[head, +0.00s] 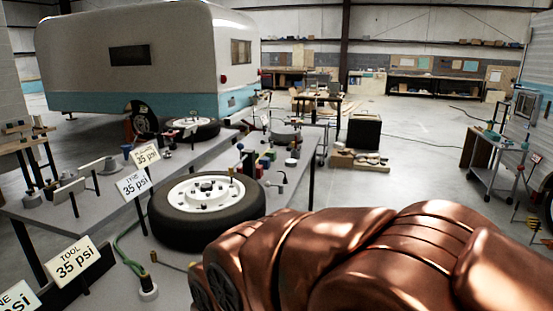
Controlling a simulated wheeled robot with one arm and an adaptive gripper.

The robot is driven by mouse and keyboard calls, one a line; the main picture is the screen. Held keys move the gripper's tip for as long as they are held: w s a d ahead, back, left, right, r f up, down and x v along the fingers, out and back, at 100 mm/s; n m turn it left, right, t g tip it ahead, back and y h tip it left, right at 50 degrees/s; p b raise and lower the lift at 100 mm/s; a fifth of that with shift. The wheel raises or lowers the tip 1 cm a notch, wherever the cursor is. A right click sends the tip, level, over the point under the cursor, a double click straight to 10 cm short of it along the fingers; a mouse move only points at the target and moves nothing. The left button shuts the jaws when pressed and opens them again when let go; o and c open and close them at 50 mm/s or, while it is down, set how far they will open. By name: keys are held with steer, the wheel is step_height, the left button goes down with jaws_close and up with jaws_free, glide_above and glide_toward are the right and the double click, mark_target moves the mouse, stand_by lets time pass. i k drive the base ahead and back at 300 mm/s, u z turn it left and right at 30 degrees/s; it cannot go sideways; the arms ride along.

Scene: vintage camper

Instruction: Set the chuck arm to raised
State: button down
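A wheel with a black tyre and white hub (208,194) lies flat on the near grey bench (130,205). Just behind it stands a small fitting with coloured knobs (246,163). A thin rod with a dark end (281,178) sticks out to the right of this fitting. It may be the chuck arm, but the part is too small to tell its setting. My copper-coloured arm fills the lower right and hides what lies behind it. My gripper's fingers do not show.
White "35 psi" signs (77,258) stand along the bench's left side. A green hose (125,252) runs to a fitting (148,288) near the front. A second wheel (193,128) lies farther back. A camper (150,60) stands behind. Open floor (420,150) lies to the right.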

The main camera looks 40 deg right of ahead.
mark_target(240, 146)
steer(key=z, duration=0.4)
steer(key=k, duration=0.2)
steer(key=z, duration=1.4)
steer(key=i, duration=2.25)
steer(key=u, duration=3.6)
